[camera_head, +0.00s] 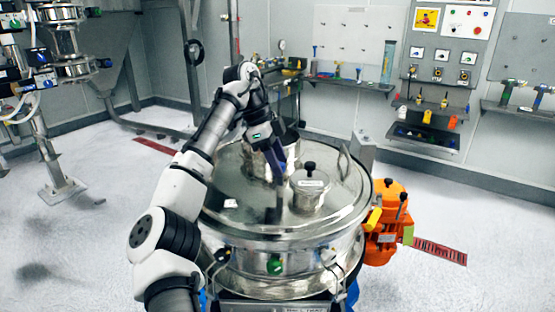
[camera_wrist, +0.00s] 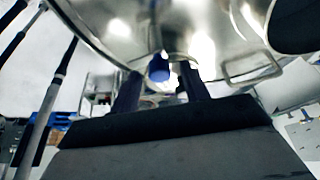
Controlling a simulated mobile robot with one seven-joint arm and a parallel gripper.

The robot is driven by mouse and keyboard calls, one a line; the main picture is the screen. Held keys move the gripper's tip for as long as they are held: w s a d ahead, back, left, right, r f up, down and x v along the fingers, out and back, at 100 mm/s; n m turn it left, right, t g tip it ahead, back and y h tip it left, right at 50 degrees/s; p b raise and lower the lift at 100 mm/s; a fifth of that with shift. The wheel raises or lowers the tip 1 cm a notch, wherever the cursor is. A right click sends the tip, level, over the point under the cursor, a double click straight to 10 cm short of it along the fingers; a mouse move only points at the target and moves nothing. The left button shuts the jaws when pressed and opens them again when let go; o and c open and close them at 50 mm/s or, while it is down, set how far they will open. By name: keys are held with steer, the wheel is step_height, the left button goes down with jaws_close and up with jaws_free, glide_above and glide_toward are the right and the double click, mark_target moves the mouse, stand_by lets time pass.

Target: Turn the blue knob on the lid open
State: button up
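The round shiny metal lid (camera_head: 240,190) tops the sifter in the middle of the head view. My gripper (camera_head: 279,172) reaches down over the lid, left of a small capped port. In the wrist view the blue knob (camera_wrist: 158,68) shows in the space between the two dark fingers of my gripper (camera_wrist: 160,80). The fingers stand apart, with a gap visible on each side of the knob. I cannot tell how deep the knob sits between them. In the head view I cannot pick out the knob clearly from the gripper.
The small port with a black knob (camera_head: 309,185) stands on the lid, right of my gripper. A lid handle (camera_head: 352,168) rises on the right, and another handle (camera_wrist: 252,72) shows in the wrist view. An orange motor unit (camera_head: 385,225) sits at the sifter's right side.

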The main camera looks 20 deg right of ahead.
steer(key=v, duration=1.2)
stand_by(0.4)
stand_by(0.3)
